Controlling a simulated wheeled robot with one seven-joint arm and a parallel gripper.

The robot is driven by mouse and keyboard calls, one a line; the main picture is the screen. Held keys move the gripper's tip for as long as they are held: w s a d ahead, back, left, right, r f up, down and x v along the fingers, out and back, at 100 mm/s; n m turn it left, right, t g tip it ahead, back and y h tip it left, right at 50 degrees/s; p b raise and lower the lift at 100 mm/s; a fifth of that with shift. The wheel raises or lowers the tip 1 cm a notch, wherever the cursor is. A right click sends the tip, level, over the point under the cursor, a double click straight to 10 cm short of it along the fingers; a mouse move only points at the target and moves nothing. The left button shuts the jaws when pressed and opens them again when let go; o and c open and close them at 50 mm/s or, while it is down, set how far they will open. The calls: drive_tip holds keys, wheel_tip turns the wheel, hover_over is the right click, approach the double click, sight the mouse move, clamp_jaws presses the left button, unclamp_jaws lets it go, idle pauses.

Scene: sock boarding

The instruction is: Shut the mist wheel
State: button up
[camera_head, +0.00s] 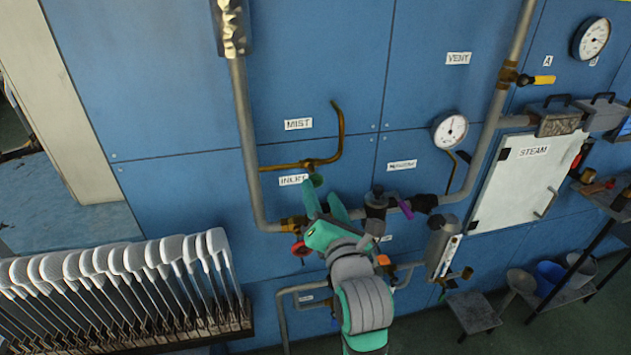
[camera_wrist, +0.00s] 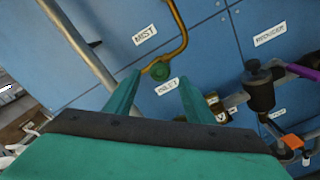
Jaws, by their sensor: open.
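The mist wheel looks to be the small green round handle (camera_head: 317,180) on the thin brass pipe (camera_head: 340,135), below the MIST label (camera_head: 298,124) and above the INLET label. In the wrist view the green wheel (camera_wrist: 160,71) sits just ahead of and between my two fingertips. My gripper (camera_head: 321,195) is open and empty, its teal fingers pointing up the panel at the wheel. I see no contact between the fingers (camera_wrist: 161,80) and the wheel. The INLET label (camera_wrist: 167,86) shows between the fingers. In the head view a fingertip comes close to the wheel's lower edge.
A red wheel (camera_head: 300,249) sits below left of my gripper. A dark valve with a purple lever (camera_head: 405,209) stands close on the right. A grey pipe (camera_head: 247,140) runs down at left. A rack of pale sock forms (camera_head: 110,270) fills the lower left.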

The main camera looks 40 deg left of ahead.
sight(316, 183)
drive_tip(key=x, duration=0.6)
drive_tip(key=c, duration=1.1)
